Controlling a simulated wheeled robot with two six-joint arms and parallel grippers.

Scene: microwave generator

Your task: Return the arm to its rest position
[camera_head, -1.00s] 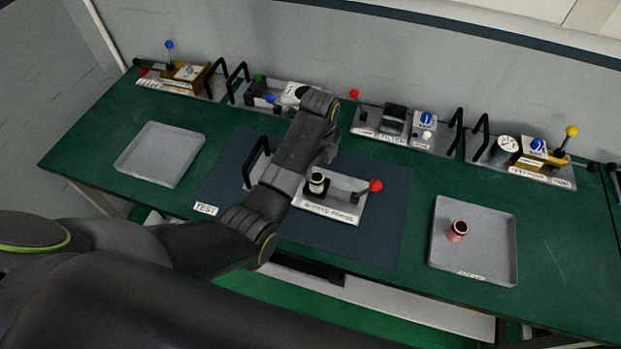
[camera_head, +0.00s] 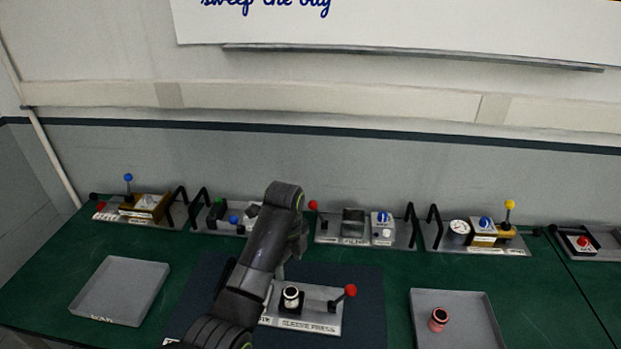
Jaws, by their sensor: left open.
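My left arm (camera_head: 258,262) reaches up from the bottom and bends over at its top joint. Its left gripper (camera_head: 281,268) hangs below that bend, open, mostly hidden behind the arm links. It is above the back left part of the sleeve press unit (camera_head: 330,328), and I cannot tell how far above. The press unit is a grey plate with a red-knobbed lever (camera_head: 350,291) and a dark block holding a light cylindrical piece (camera_head: 291,293). It lies on a dark blue mat (camera_head: 369,280). My right gripper is not in view.
A grey tray (camera_head: 120,285) lies at left. Another tray (camera_head: 480,310) at right holds a reddish sleeve (camera_head: 438,319). Several units with handles and levers line the back, including the filter unit (camera_head: 353,224). A wall stands behind. Green bench lies bare between trays and mat.

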